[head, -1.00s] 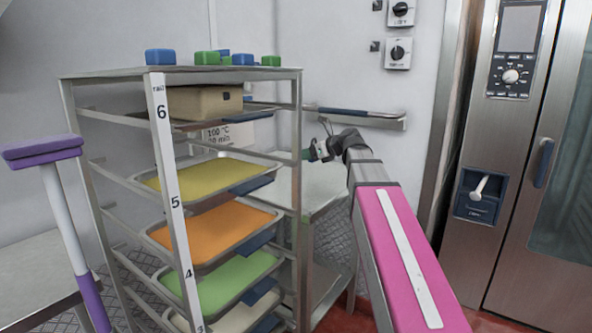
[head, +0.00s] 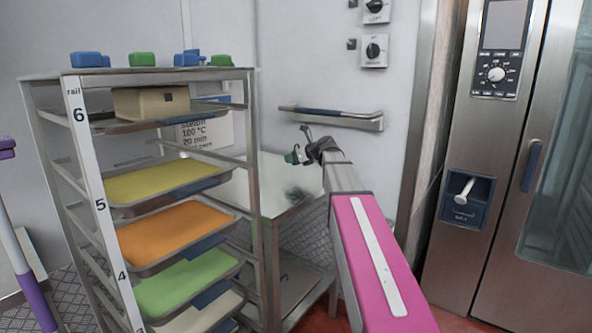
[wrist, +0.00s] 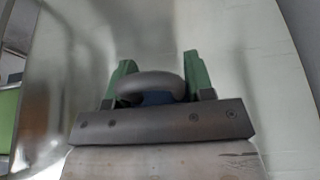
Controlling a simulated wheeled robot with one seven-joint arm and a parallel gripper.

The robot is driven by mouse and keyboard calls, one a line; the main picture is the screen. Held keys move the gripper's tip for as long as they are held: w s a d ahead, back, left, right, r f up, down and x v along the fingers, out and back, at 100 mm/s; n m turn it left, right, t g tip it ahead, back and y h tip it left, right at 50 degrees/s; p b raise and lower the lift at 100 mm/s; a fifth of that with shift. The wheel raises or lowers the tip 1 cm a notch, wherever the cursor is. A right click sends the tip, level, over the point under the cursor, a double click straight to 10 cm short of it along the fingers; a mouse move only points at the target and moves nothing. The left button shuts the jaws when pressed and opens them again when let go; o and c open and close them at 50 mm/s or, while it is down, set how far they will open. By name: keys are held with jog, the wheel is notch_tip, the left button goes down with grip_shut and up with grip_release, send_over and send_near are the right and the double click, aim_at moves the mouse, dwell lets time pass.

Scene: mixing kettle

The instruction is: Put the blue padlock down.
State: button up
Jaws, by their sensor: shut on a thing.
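The blue padlock (wrist: 157,98) shows in the wrist view between the green fingers, with its thick grey shackle across the front; most of its blue body is hidden. My gripper (wrist: 158,75) is shut on it. In the head view my gripper (head: 293,157) is small, at the far end of my pink arm, over or near a pale metal table (head: 262,188) right of the rack. I cannot tell the gap between padlock and tabletop. A dark blurred patch lies on the tabletop below the gripper.
A metal rack (head: 254,150) with coloured trays stands close on the left, several blue and green blocks on its top. A wall rail (head: 335,115) runs behind my gripper. A steel oven (head: 465,250) stands at right. The tabletop looks otherwise bare.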

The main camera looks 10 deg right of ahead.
aim_at(298, 175)
jog(key=shift+w+d+f, duration=0.2)
jog(key=shift+d+f, duration=0.1)
jog(key=shift+d, duration=0.2)
jog(key=shift+w+d+f, duration=0.2)
jog(key=shift+d+f, duration=0.1)
jog(key=shift+d, duration=0.15)
jog(key=shift+f, duration=2)
jog(key=shift+f, duration=0.1)
jog(key=o, duration=1)
jog(key=shift+s+d+r, duration=0.15)
jog(key=shift+s+r, duration=0.05)
jog(key=v, duration=1.1)
jog(key=shift+s+d+r, duration=0.15)
jog(key=shift+d+r, duration=0.05)
